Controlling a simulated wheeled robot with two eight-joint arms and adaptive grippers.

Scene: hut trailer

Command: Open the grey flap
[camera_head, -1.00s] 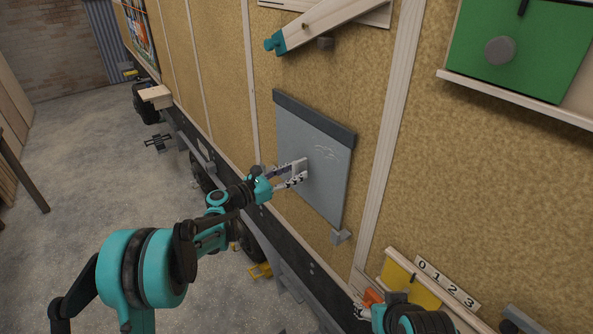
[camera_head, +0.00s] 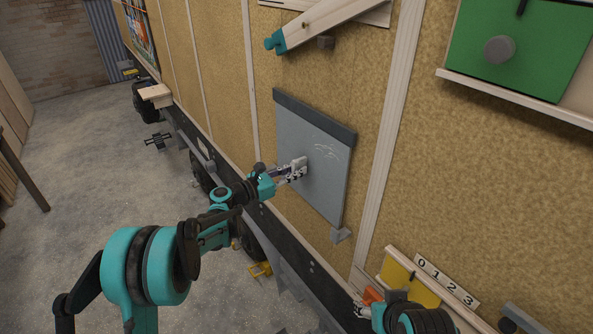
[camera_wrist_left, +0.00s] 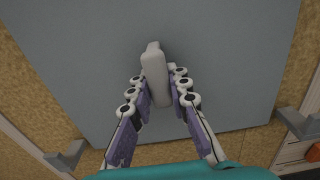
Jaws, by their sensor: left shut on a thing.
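The grey flap (camera_head: 325,178) hangs on the tan wall in the head view, with a dark strip along its top edge. It lies flat against the wall, as far as I can see. A pale handle (camera_wrist_left: 155,77) stands out from the flap in the left wrist view. My left gripper (camera_head: 298,168) is at the handle, its fingers closed in on both sides of it; the wrist view shows the gripper (camera_wrist_left: 160,85) around the handle's lower part. My right gripper (camera_head: 365,305) shows only partly at the bottom of the head view, beside an orange thing.
Small grey brackets (camera_head: 340,235) sit at the flap's lower corners. A wooden lever with a teal end (camera_head: 275,42) is above the flap. A green panel with a round knob (camera_head: 499,50) is at upper right. A yellow piece with a number strip (camera_head: 447,281) is at lower right.

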